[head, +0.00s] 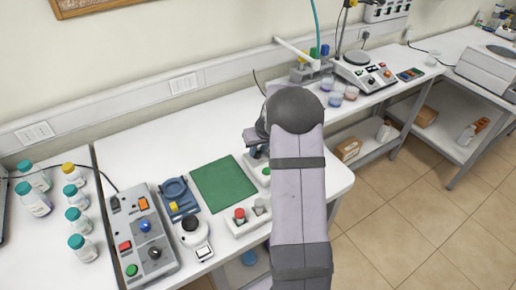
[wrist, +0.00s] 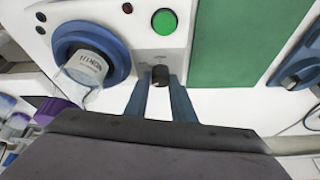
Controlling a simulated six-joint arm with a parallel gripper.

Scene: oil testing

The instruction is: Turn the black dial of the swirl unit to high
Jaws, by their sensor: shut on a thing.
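The swirl unit (wrist: 118,42) is a pale panel with a green button (wrist: 164,21) and a blue round holder (wrist: 62,40) with a clear labelled vessel (wrist: 88,68) tilted in it. Its small black dial (wrist: 160,77) sits below the green button in the wrist view. My gripper (wrist: 160,84) has its two blue fingers on either side of the dial and is shut on it. The dial's pointer setting is too small to read. In the head view my arm hides most of the unit; an edge with the green button (head: 266,171) shows.
A green mat (head: 224,184) lies left of the unit. A white box with a red knob (head: 240,214), a blue device (head: 178,196) and a grey control box (head: 145,235) stand nearer the front left. Several capped bottles (head: 78,220) stand at far left.

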